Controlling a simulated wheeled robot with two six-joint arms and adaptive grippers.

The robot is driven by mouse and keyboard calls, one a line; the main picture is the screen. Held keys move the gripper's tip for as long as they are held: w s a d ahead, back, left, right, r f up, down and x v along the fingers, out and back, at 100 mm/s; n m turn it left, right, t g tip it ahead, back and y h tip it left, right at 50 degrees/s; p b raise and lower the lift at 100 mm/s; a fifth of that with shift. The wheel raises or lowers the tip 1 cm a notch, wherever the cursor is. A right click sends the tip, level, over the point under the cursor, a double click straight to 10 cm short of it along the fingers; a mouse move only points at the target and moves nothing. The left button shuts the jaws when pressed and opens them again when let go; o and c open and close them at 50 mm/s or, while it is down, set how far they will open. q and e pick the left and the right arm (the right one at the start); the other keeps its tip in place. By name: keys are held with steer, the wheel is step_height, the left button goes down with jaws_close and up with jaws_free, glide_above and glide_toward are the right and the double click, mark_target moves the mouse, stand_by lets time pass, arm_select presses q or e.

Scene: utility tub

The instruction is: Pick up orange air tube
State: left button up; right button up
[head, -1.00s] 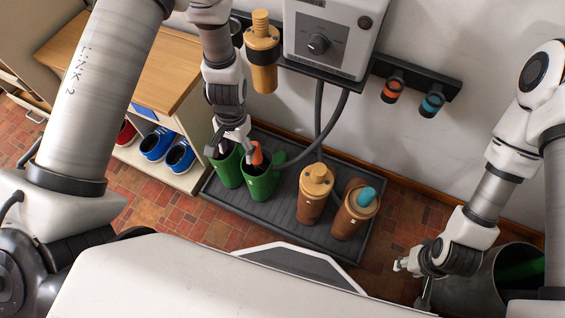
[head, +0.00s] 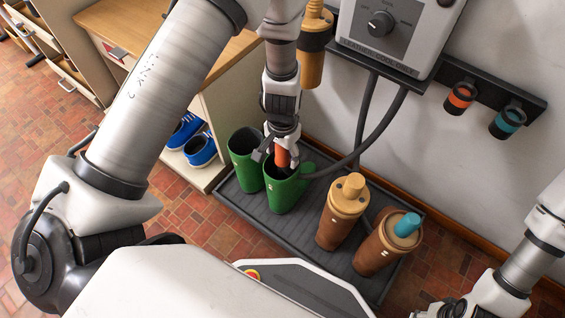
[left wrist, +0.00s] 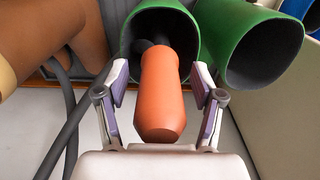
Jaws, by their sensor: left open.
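The orange air tube (head: 282,157) stands in the mouth of a green boot (head: 284,194) on the dark tray, with a dark hose leading from it. In the left wrist view the orange tube (left wrist: 160,95) lies between the two fingers of my left gripper (left wrist: 160,80), in front of the dark boot opening. Gaps show on both sides, so the fingers are apart from it. In the head view my left gripper (head: 279,152) points down over the boot, partly covering the tube. My right gripper (head: 437,311) is at the bottom edge, too cut off to read.
A second green boot (head: 243,160) stands close at the left. Two brown boots (head: 333,231) with tan and blue inserts stand right on the tray (head: 285,238). A control box (head: 385,30) hangs above, with hoses. Blue shoes (head: 201,149) sit in a shelf at left.

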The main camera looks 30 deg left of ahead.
arm_select(q)
steer(key=shift+r, duration=0.1)
jaws_close()
step_height(320, 180, up, 10)
steer(key=p, duration=0.5)
steer(key=shift+f, duration=0.25)
steer(key=shift+r, duration=0.3)
